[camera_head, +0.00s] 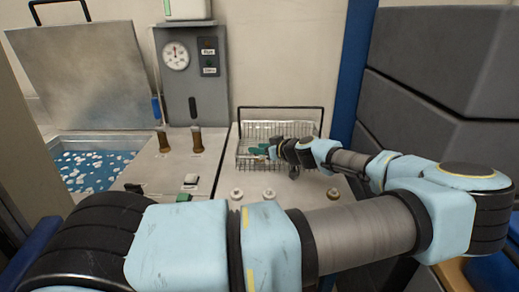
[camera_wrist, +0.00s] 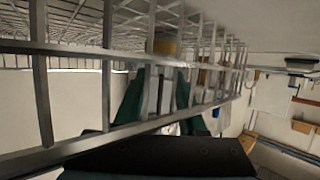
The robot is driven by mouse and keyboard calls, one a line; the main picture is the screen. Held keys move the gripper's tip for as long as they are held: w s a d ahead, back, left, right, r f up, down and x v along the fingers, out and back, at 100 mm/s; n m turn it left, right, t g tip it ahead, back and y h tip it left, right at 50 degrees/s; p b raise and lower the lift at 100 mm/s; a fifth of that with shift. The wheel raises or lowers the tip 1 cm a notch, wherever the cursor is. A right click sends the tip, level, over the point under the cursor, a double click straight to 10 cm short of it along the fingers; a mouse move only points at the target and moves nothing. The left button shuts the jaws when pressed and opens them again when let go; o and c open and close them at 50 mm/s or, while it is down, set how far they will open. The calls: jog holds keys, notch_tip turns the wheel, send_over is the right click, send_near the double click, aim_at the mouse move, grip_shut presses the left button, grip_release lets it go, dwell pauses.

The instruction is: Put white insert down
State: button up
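My gripper (camera_head: 262,151) is at the wire basket (camera_head: 244,163) on the bench, with its green fingertips over or inside it. In the wrist view the basket's wires (camera_wrist: 42,75) cross close in front of the camera and partly cover the green fingers of my gripper (camera_wrist: 157,95). Pale grey-white upright surfaces show between the fingers. I cannot tell whether they are the white insert or the fingers' inner faces. No white insert can be made out clearly in the head view, where my gripper and the wires hide the basket's inside.
A grey gauge box (camera_head: 192,100) stands behind the bench, left of the basket. A blue basin (camera_head: 92,172) with white pieces is at left.

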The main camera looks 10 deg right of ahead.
jog(key=shift+o, duration=0.2)
jog(key=shift+r, duration=0.15)
jog(key=shift+r+p, duration=0.55)
jog(key=shift+p, duration=0.3)
jog(key=shift+s+d, duration=0.2)
jog(key=shift+s, duration=0.1)
jog(key=b+v, duration=0.5)
jog(key=v, duration=0.6)
jog(key=shift+s+r, duration=0.1)
